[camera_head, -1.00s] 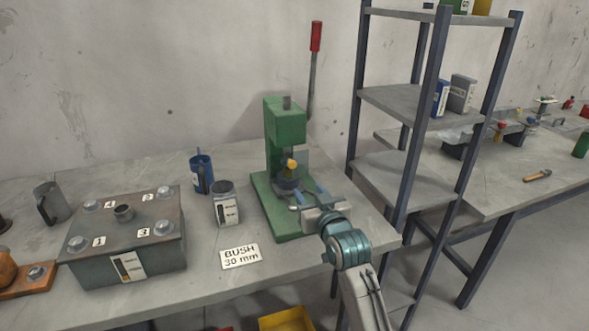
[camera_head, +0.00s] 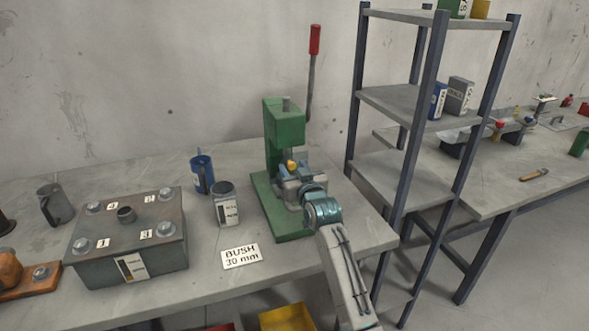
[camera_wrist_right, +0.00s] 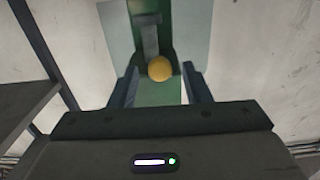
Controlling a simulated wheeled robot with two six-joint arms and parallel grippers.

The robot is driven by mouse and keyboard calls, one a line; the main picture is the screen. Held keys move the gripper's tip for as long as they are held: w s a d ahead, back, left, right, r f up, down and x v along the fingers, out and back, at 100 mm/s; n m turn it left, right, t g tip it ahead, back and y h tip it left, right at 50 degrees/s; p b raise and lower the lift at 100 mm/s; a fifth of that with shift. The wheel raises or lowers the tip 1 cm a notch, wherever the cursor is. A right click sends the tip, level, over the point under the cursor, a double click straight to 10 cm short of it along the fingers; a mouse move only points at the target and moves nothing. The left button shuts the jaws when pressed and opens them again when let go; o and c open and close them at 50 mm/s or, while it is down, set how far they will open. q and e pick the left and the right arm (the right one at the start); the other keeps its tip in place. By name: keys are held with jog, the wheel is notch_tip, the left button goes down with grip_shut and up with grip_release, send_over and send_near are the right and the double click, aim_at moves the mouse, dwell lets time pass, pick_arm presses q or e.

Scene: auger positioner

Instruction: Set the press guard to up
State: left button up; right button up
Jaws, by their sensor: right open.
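The green press (camera_head: 284,125) stands on the near bench, with a long red-tipped lever (camera_head: 312,75) rising behind it. A yellow knob (camera_head: 292,164) sits at the front of the press; it also shows in the right wrist view (camera_wrist_right: 160,68). The press guard (camera_wrist_right: 197,30) is a pale see-through panel around the knob in the wrist view, and my gripper covers much of its place in the head view. My right gripper (camera_wrist_right: 160,88) is open, with a finger on each side of the knob's line. I cannot tell whether they touch it. My left gripper is out of view.
A grey box with numbered bolts (camera_head: 128,260), a blue mug (camera_head: 202,174), a labelled tin (camera_head: 225,208) and a "BUSH 30 mm" card (camera_head: 241,256) lie left of the press. A shelf rack (camera_head: 429,95) stands close on the right. A yellow bin (camera_head: 288,320) sits below the bench edge.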

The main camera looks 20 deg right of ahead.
grip_shut()
notch_tip(320, 180, up, 9)
jog(key=p, duration=0.6)
jog(key=shift+r, duration=0.15)
jog(key=shift+c, duration=0.7)
grip_release()
jog(key=shift+o, duration=0.7)
